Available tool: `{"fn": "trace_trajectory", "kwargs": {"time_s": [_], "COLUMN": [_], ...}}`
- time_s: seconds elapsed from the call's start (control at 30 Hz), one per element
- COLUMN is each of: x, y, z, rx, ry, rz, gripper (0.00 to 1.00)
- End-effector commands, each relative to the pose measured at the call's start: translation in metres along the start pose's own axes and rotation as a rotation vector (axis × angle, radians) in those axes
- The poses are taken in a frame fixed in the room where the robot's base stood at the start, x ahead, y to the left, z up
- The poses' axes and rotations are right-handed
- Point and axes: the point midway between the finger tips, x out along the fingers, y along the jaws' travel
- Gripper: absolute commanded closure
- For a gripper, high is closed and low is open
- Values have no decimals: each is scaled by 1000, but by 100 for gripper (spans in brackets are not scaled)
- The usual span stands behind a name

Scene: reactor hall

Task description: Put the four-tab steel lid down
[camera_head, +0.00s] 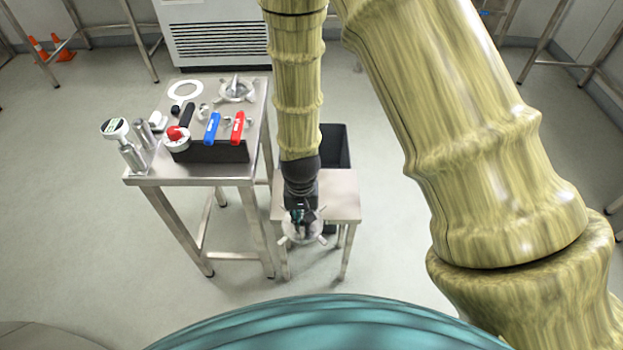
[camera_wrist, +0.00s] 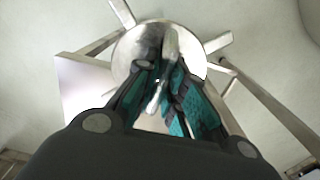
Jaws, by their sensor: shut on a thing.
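The four-tab steel lid (camera_head: 289,233) is a round grey disc with tabs sticking out from its rim. My gripper (camera_head: 302,216) is shut on the lid's upright handle and holds the lid from above. In the head view the lid overlaps the front edge of a low steel table (camera_head: 342,198). The wrist view shows the lid (camera_wrist: 128,52) past the fingers of my gripper (camera_wrist: 160,84), with floor behind much of it and the low table's pale top (camera_wrist: 80,88) to the left. My gripper hides part of the disc.
A taller steel table (camera_head: 190,176) stands to the left, with a white ring (camera_head: 185,90), a tabbed steel fitting (camera_head: 237,89), a blue-handled valve (camera_head: 212,128) and a red-handled one (camera_head: 238,128). A black bin (camera_head: 337,147) stands behind the low table. Floor is clear to its right.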

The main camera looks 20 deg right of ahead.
Motion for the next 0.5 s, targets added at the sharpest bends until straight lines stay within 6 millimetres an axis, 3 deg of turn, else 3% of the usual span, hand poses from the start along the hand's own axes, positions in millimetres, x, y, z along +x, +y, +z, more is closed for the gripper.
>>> {"fn": "trace_trajectory", "kwargs": {"time_s": [0.5], "x": [8], "y": [20], "z": [-94], "rx": [-3], "ry": [3], "rz": [-2], "gripper": [100]}}
